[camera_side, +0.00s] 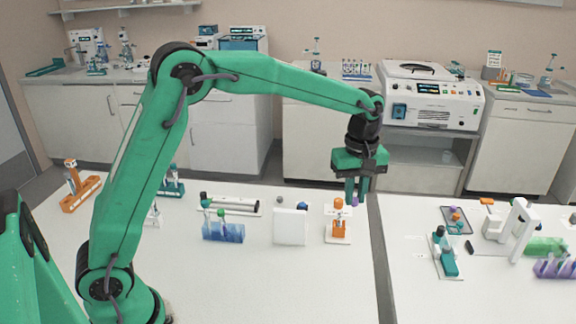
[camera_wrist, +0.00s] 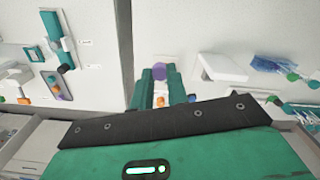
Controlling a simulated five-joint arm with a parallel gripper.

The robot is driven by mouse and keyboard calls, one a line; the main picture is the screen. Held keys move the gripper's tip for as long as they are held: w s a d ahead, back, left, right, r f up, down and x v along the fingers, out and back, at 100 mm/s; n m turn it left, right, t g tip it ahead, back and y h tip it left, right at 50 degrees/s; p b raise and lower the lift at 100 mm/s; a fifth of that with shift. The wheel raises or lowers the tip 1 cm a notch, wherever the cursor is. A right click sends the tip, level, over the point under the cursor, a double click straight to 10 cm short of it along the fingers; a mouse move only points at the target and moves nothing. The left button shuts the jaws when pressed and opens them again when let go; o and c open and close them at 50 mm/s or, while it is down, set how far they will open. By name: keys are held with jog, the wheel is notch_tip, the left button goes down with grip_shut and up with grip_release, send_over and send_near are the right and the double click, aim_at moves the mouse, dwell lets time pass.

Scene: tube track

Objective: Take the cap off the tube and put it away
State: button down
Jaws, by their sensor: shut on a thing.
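My gripper (camera_side: 356,196) hangs pointing down near the seam between the two benches, with its fingers shut on a small purple cap (camera_side: 355,202). The purple cap also shows between the green fingertips in the wrist view (camera_wrist: 160,71). No tube shows attached under it. An orange holder (camera_side: 339,229) on a white base, with an orange top, stands just left of my gripper in the side view. A blue rack (camera_side: 223,232) further left holds tubes with teal and green caps. I cannot tell which tube the purple cap belongs to.
A white block (camera_side: 290,227) stands between the blue rack and the orange holder, with a blue cap behind it. On the right bench are a dark tray (camera_side: 456,219) with small caps, a teal tool stand (camera_side: 445,256) and a purple rack (camera_side: 556,268).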

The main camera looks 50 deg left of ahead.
jog(key=shift+s+d+r, duration=0.35)
jog(key=shift+d+r, duration=0.05)
jog(key=shift+d, duration=0.15)
jog(key=shift+s+d+r, duration=0.35)
jog(key=shift+d, duration=0.2)
jog(key=shift+r, duration=0.15)
jog(key=shift+r, duration=1.35)
jog(key=w+a+f+n, duration=0.4)
jog(key=a+f+n, duration=0.1)
jog(key=a, duration=0.2)
jog(key=w+a+f+n, duration=0.5)
jog(key=a+n, duration=0.1)
jog(key=a, duration=0.1)
jog(key=shift+w+a+f, duration=0.25)
jog(key=shift+a+f, duration=0.1)
jog(key=shift+a, duration=0.05)
jog(key=shift+a, duration=0.1)
